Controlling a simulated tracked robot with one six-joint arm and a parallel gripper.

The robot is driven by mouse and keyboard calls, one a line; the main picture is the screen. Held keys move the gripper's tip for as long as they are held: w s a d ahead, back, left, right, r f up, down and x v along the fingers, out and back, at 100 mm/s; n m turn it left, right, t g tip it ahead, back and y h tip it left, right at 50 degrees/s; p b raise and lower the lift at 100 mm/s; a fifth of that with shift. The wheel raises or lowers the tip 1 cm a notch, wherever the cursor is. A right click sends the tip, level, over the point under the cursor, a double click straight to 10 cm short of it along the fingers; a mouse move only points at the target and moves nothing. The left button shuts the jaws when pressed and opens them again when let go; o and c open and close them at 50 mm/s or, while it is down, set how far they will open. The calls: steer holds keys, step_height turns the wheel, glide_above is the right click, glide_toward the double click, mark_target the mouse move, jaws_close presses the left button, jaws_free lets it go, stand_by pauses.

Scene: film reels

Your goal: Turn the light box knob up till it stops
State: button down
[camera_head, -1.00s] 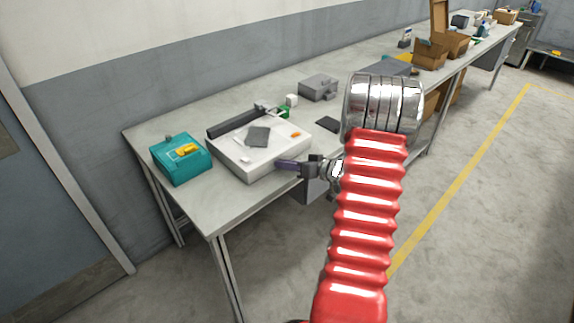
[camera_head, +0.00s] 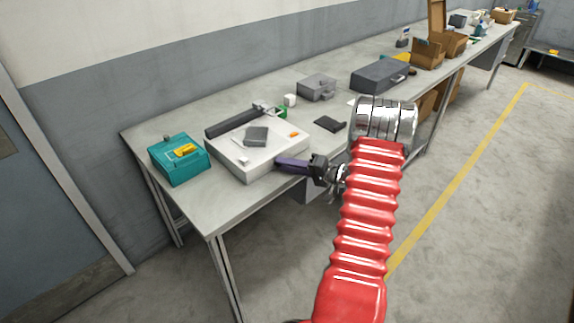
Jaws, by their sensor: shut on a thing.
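The light box (camera_head: 226,162) is a flat white box on the near end of the bench. My gripper (camera_head: 279,163) reaches in from the right, and its purple fingers meet the box's right front side. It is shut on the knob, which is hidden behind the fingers. I cannot see how far the knob is turned. A small dark grey block (camera_head: 256,136), an orange piece (camera_head: 294,134) and a small white piece lie on top of the box.
A teal box (camera_head: 180,165) with a yellow item on it stands left of the light box. A long dark bar (camera_head: 232,124) lies behind it. A grey case (camera_head: 317,87), a dark flat item (camera_head: 330,124) and a larger dark case (camera_head: 380,75) are farther back.

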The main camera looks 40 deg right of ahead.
steer(key=shift+d+f, duration=0.1)
steer(key=shift+d, duration=0.1)
stand_by(0.3)
steer(key=c, duration=1.8)
jaws_free()
steer(key=shift+s, duration=0.15)
steer(key=v, duration=1.3)
steer(key=shift+s+d+f, duration=0.1)
steer(key=shift+s, duration=0.2)
